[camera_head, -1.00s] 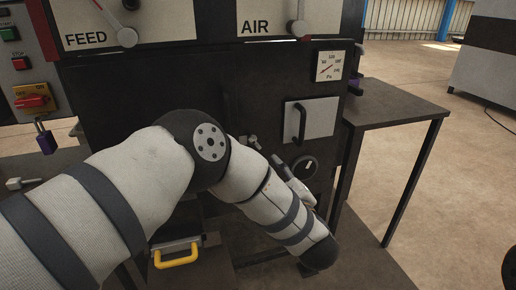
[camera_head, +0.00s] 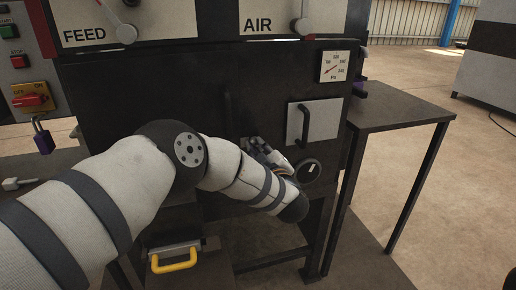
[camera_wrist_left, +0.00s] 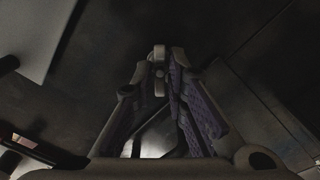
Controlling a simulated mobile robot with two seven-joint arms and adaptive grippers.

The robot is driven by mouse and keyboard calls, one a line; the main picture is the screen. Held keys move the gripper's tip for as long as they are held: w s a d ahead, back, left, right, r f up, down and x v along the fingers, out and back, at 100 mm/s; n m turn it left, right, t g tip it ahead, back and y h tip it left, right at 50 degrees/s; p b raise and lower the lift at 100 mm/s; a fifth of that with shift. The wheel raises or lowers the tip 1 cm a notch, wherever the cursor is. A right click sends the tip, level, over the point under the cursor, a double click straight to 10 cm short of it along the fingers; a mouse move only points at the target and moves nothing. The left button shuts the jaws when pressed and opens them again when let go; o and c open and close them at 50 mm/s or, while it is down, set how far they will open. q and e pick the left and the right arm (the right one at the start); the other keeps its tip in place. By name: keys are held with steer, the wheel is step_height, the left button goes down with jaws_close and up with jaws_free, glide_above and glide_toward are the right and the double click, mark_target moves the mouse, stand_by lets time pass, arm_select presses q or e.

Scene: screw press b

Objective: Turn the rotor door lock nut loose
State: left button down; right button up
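The rotor door lock nut seems to be the small grey metal piece (camera_wrist_left: 160,82) between the fingertips in the left wrist view. In the head view my left gripper (camera_head: 253,146) is at the dark front of the machine, right of the long black vertical handle, and hides the nut. In the left wrist view its purple-padded fingers (camera_wrist_left: 161,76) come close together on either side of the piece. Whether they touch it is unclear.
A white hatch with a black handle (camera_head: 325,118) is right of the gripper, above a round black dial (camera_head: 307,171). A pressure gauge (camera_head: 334,66) sits higher. A yellow handle (camera_head: 174,265) is low on the left. A dark side table (camera_head: 400,112) stands at the right.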

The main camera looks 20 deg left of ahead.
arm_select(q)
steer(key=shift+n, duration=0.3)
steer(key=n, duration=0.4)
steer(key=shift+n, duration=0.4)
steer(key=n, duration=0.4)
steer(key=shift+f+n, duration=0.15)
steer(key=shift+n, duration=0.15)
steer(key=n, duration=0.5)
steer(key=shift+n, duration=2.4)
steer(key=c, duration=1.7)
jaws_free()
